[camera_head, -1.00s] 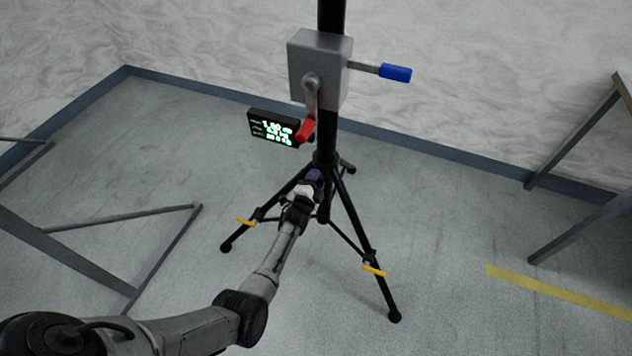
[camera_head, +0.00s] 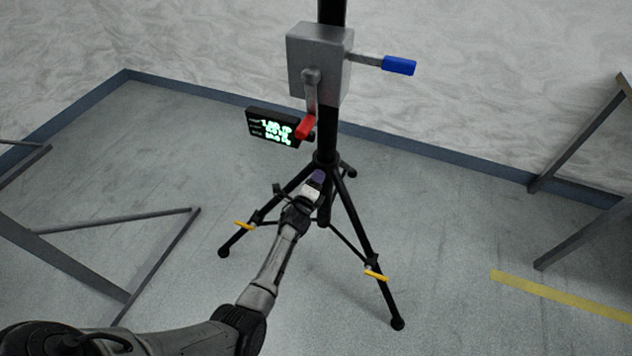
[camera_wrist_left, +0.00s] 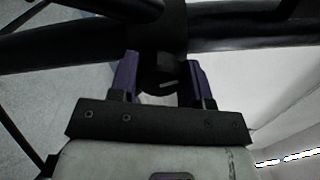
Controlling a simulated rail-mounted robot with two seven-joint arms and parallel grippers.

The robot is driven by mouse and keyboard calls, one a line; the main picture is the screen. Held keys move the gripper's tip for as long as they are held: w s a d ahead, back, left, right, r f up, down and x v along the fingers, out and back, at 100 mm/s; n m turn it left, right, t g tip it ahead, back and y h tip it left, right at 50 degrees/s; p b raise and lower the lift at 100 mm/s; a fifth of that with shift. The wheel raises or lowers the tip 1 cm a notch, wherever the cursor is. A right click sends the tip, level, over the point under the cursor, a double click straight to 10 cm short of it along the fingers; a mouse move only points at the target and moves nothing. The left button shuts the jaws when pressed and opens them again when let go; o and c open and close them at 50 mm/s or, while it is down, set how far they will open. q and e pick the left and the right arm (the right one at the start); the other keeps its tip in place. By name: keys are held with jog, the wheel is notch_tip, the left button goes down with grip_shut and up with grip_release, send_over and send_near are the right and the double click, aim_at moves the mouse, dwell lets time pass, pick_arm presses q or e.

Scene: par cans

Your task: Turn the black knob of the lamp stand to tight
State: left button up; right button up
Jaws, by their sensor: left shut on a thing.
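The lamp stand (camera_head: 329,140) is a black pole on a tripod, standing upright in the middle of the head view. Its black knob (camera_wrist_left: 163,78) shows in the left wrist view, with a pale mark on its face, at the stand's collar. My left gripper (camera_wrist_left: 163,80) has its two purple fingers on either side of the knob, shut on it. In the head view my left gripper (camera_head: 317,178) reaches the stand just below the tripod's top, and hides the knob. My right gripper is not in view.
A grey box (camera_head: 319,65) on the pole carries a red-handled crank (camera_head: 306,127) and a blue-handled crank (camera_head: 398,65). A small lit display (camera_head: 272,127) hangs left of the pole. Tripod legs spread around my left gripper. Grey metal frames stand at left (camera_head: 120,220) and right (camera_head: 585,130).

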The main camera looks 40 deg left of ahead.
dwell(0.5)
pick_arm(q)
jog(key=o, duration=0.9)
jog(key=shift+s, duration=0.1)
jog(key=p+v, duration=0.4)
jog(key=v, duration=0.9)
jog(key=shift+s+d+p, duration=0.2)
jog(key=shift+s+p, duration=0.1)
jog(key=shift+p, duration=0.1)
